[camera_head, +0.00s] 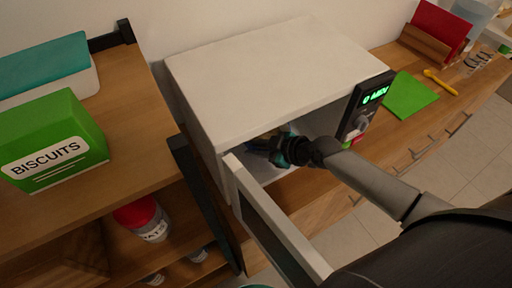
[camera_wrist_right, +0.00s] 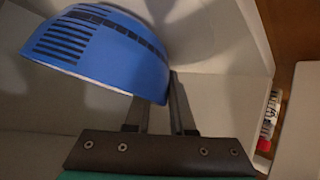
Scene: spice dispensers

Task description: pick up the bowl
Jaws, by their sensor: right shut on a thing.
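The blue bowl (camera_wrist_right: 105,48) shows large in the right wrist view, tilted, with dark stripes on its outside. My right gripper (camera_wrist_right: 158,98) is shut on the bowl at its lower right edge. In the head view my right gripper (camera_head: 270,147) reaches through the open front of the white microwave (camera_head: 270,75), and the bowl is mostly hidden there by the gripper and the microwave's top. My left gripper is not in view.
The microwave door (camera_head: 275,225) stands open on the near left side of the opening. A shelf with a green biscuits box (camera_head: 52,140) is at left. A green board (camera_head: 408,95) lies on the counter to the right. Jars (camera_head: 143,219) stand on the lower shelf.

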